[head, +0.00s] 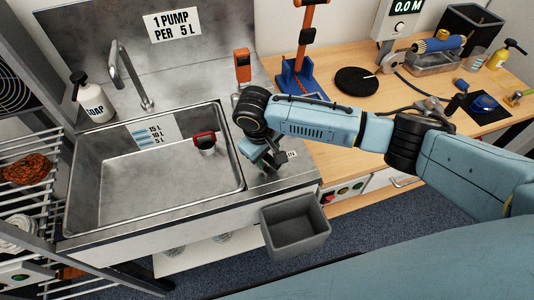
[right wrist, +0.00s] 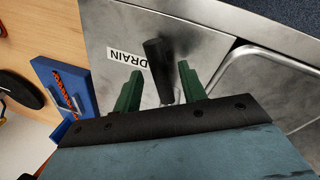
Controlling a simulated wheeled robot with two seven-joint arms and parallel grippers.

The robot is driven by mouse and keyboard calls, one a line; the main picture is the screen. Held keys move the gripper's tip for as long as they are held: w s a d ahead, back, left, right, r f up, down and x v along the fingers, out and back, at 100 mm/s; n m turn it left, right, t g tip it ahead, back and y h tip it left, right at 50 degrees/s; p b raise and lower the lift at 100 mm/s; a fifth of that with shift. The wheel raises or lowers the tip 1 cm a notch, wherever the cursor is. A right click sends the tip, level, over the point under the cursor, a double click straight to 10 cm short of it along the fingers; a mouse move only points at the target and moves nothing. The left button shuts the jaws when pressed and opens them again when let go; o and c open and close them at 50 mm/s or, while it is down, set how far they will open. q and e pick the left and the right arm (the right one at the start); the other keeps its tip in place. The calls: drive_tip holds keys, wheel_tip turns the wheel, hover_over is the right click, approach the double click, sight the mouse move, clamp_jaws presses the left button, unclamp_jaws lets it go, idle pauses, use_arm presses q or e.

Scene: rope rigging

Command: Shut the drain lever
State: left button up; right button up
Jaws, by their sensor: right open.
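The drain lever shows in the right wrist view as a black handle (right wrist: 157,62) on the steel counter beside a white DRAIN label (right wrist: 128,60). My right gripper (right wrist: 160,78) is open, with one green finger on each side of the handle; I cannot tell whether either touches it. In the head view my right gripper (head: 264,158) is low over the counter strip right of the sink and hides the lever. Part of a white label (head: 291,154) shows beside it. My left gripper is not in view.
The steel sink basin (head: 150,185) lies left of my right gripper, with a red-and-black item (head: 204,142) at its wall. A grey bin (head: 295,228) hangs at the counter front. An orange-handled fixture (head: 242,66) and a blue-based stand (head: 298,80) are behind.

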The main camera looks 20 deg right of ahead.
drive_tip(key=shift+f, duration=0.1)
clamp_jaws()
idle(0.4)
